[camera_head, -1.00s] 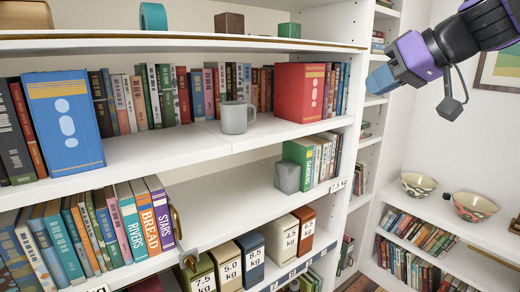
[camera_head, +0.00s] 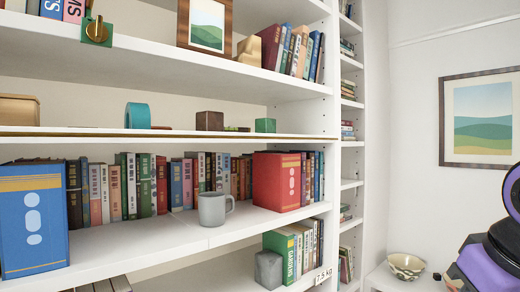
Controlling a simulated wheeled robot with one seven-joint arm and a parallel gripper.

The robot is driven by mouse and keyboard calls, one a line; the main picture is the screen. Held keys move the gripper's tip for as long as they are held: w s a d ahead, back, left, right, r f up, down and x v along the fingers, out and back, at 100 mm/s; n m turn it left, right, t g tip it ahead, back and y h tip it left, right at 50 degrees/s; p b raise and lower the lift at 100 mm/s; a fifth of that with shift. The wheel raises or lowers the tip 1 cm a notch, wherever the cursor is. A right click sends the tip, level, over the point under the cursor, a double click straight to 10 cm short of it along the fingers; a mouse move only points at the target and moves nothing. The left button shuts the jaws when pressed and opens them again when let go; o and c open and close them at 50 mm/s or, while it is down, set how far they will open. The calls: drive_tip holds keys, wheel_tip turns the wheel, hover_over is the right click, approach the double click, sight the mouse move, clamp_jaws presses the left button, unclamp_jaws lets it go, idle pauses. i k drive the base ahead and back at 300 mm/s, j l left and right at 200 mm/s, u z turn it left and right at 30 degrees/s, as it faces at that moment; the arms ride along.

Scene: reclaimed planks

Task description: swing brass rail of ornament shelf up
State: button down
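The ornament shelf (camera_head: 60,129) crosses the view at mid height. It bears a teal ring (camera_head: 137,116), a dark brown block (camera_head: 209,121), a small green block (camera_head: 265,125) and a tan box (camera_head: 18,109) at the left. The brass rail (camera_head: 180,135) shows as a thin dark-gold line along the shelf's front edge. It appears to lie low and level there. Only my purple and black arm links show at the right edge of the picture, well apart from the rail. My gripper is out of view.
Below stand a grey mug (camera_head: 214,209), a blue box (camera_head: 32,218) and a red box (camera_head: 277,181) among books. A framed picture (camera_head: 208,25) stands on the shelf above. A patterned bowl (camera_head: 406,266) sits on the low shelf at right. Open space lies before the shelves.

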sight(2, 134)
drive_tip(key=i+j+u, duration=0.2)
drive_tip(key=u, duration=0.15)
drive_tip(key=i+j+u, duration=0.1)
drive_tip(key=i+u, duration=0.25)
drive_tip(key=k, duration=0.1)
